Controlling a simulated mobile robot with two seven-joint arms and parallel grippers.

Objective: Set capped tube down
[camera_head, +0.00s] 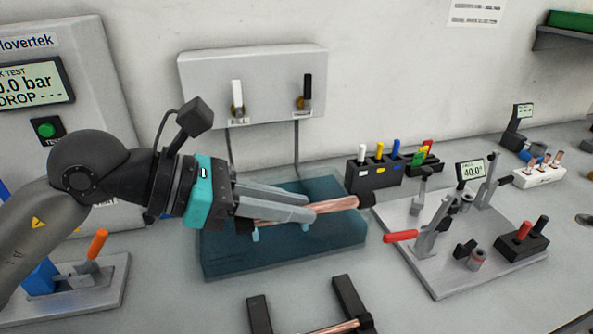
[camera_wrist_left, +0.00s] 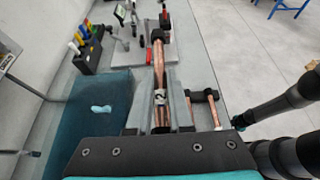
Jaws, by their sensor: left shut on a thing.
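My left gripper (camera_head: 312,212) is shut on a copper tube (camera_head: 336,205) and holds it over the teal block (camera_head: 225,262). A black cap (camera_head: 367,200) sits on the tube's far end, and something dark shows at its near end, partly behind the fingers. In the left wrist view the tube (camera_wrist_left: 158,65) runs away from me between the fingers, with its black cap (camera_wrist_left: 157,35) at the far end. I cannot tell whether the tube touches anything below. My right gripper's fingers are not seen; only dark arm parts show in the left wrist view.
Black stands (camera_head: 350,298) at the front hold another copper tube (camera_head: 335,327). To the right is a grey plate (camera_head: 440,277) with a red-handled clamp (camera_head: 401,236). A dark holder (camera_head: 372,176) with coloured pegs stands behind. Bare table lies between stands and plate.

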